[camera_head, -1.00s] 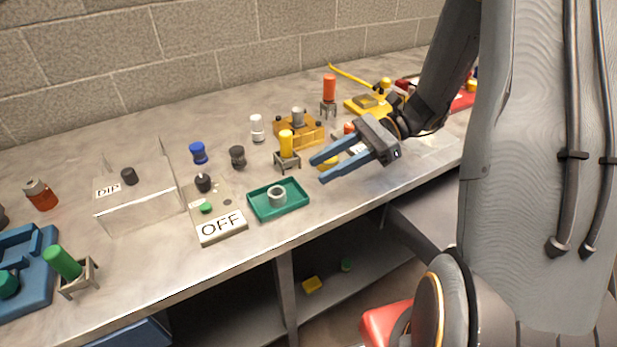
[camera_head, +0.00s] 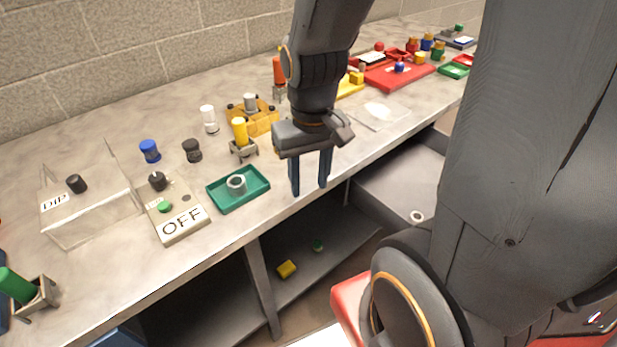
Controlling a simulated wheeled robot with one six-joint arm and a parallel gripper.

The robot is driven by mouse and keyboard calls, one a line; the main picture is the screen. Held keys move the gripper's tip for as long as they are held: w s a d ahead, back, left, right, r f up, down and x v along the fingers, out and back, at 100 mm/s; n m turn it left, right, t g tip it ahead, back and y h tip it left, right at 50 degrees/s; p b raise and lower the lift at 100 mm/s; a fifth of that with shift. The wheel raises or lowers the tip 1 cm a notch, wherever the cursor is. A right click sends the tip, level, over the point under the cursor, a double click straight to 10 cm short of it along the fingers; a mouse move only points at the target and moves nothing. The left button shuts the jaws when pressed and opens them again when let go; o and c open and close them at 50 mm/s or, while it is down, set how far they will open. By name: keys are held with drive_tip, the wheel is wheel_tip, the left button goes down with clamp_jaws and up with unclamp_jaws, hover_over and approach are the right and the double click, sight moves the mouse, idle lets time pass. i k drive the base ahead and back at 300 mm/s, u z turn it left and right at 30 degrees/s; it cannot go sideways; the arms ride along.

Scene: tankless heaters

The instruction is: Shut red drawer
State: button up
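A red piece (camera_head: 347,303) shows low in the picture, below the bench front and partly hidden by my arm. I cannot tell whether it is the red drawer. A grey, open-topped drawer or bin (camera_head: 385,190) stands out under the bench edge, with a small pale ring (camera_head: 416,216) in it. No clearly red drawer front shows. My gripper (camera_head: 310,188) points down in front of the bench edge, above and left of the grey drawer. Its two blue fingers are apart with nothing between them.
The bench carries a green tray (camera_head: 252,203) holding a ring, an OFF plate (camera_head: 184,225), a clear DIP box (camera_head: 95,215) and a red tray (camera_head: 400,80). A lower shelf (camera_head: 300,300) holds a yellow block (camera_head: 287,269).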

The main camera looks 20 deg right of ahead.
sight(404, 180)
drive_tip(key=u, duration=1.35)
drive_tip(key=k, duration=1.45)
drive_tip(key=z, duration=1.8)
drive_tip(key=i, duration=0.5)
drive_tip(key=z, duration=0.05)
drive_tip(key=k, duration=0.2)
drive_tip(key=z, duration=0.15)
